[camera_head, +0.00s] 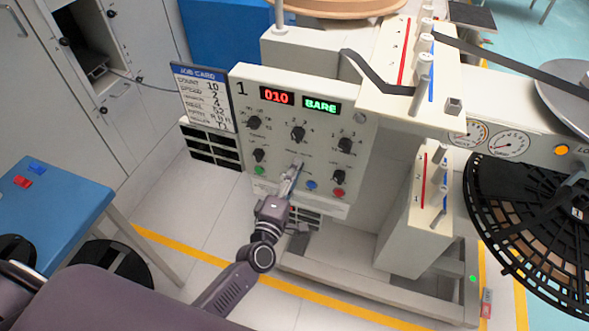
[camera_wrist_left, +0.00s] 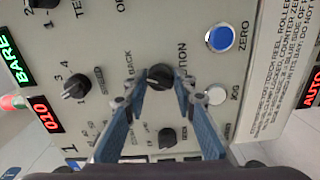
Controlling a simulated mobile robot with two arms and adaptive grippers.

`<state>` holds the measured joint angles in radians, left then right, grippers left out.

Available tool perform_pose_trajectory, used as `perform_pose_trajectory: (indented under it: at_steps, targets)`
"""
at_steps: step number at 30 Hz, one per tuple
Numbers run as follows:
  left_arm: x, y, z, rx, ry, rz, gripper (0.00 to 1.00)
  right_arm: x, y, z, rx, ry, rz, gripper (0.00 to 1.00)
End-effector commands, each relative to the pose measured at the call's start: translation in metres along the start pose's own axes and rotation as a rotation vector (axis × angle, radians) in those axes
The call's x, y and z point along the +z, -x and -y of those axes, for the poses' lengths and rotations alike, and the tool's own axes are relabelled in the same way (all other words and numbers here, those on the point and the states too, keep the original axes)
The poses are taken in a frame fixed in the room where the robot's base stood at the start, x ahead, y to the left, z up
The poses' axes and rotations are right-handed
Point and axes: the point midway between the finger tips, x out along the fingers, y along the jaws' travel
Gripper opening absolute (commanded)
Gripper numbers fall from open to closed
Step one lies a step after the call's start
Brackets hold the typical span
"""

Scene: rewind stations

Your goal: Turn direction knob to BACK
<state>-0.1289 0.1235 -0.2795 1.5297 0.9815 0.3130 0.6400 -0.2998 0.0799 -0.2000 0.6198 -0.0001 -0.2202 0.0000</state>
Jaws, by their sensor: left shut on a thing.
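The direction knob (camera_wrist_left: 160,77) is a dark round knob on the pale control panel (camera_head: 351,118). In the left wrist view it sits between the fingertips of my left gripper (camera_wrist_left: 159,84), with BACK lettered to its left and the end of a word, "TION", to its right. The gripper is shut on the knob. I cannot tell clearly which way the knob points. In the head view my left gripper (camera_head: 291,178) reaches up to the lower middle of the panel, and its fingers hide the knob. My right gripper is not in view.
The panel has a red 010 display (camera_head: 277,97), a green BARE display (camera_head: 321,105) and several other knobs. A blue ZERO button (camera_wrist_left: 220,38) and a white JOG button (camera_wrist_left: 216,95) are near the fingers. A blue table (camera_head: 60,207) stands at left.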

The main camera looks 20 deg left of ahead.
Motion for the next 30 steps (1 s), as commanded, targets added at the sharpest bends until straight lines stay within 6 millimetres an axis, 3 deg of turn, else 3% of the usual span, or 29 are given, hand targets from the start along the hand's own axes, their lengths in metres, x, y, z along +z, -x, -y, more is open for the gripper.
perform_pose_trajectory:
  at_steps: [9, 23, 24, 28, 30]
  targets:
    - [0.0007, 0.0005, 0.0013, -0.003, -0.096, 0.001, 0.01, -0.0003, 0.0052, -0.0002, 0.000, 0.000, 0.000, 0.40]
    - [0.0006, 0.0006, 0.0018, -0.003, -0.111, 0.001, 0.01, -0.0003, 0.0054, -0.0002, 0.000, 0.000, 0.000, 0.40]
    - [0.0006, 0.0006, 0.0017, -0.003, -0.111, 0.001, 0.27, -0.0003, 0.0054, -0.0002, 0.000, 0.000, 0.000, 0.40]
    - [0.0005, 0.0005, 0.0015, -0.002, -0.110, 0.001, 0.41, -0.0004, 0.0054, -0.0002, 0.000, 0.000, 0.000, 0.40]
    - [0.0004, 0.0004, 0.0012, -0.002, -0.110, 0.001, 0.41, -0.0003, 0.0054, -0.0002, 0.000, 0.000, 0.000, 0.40]
